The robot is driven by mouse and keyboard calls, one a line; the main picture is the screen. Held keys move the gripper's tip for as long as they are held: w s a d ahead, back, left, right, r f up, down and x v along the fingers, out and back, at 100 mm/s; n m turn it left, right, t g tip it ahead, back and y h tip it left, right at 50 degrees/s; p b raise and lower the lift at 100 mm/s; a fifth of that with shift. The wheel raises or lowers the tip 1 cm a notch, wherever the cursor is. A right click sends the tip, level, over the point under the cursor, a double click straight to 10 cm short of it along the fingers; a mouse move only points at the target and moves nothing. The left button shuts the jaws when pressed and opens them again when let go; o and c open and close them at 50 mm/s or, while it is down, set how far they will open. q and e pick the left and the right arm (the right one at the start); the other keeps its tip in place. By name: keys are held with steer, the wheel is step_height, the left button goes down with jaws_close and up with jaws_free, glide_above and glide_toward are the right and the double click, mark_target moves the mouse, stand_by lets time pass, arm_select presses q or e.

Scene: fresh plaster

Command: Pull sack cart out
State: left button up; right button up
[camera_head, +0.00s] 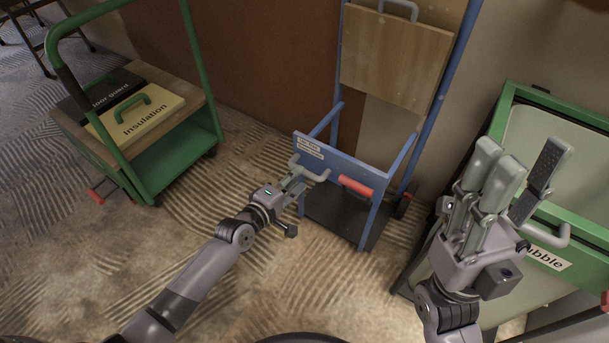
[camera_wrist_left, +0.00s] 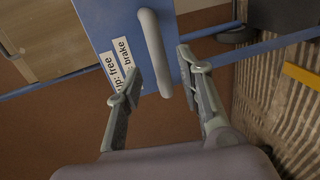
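The blue sack cart (camera_head: 330,158) stands upright against the wall, with a wooden panel (camera_head: 393,55) on its back and a dark base plate (camera_head: 336,212). Its front board carries a grey bar handle (camera_head: 314,172), a red grip (camera_head: 355,187) and a white label. My left gripper (camera_head: 294,180) is at the grey handle. In the left wrist view the open fingers (camera_wrist_left: 160,80) sit on either side of the grey handle (camera_wrist_left: 155,50), with gaps visible; contact cannot be told. The label (camera_wrist_left: 120,70) shows "free" and "brake". My right gripper (camera_head: 520,175) is open and empty, away from the cart.
A green-framed bin labelled "bble" (camera_head: 545,258) stands at the right, behind my right gripper. Grooved floor (camera_head: 260,290) in front of the cart is free apart from my left arm.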

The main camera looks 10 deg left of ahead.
mark_target(303, 173)
arm_select(q)
steer(key=shift+b+x, duration=0.65)
steer(key=shift+x, duration=1.6)
jaws_close()
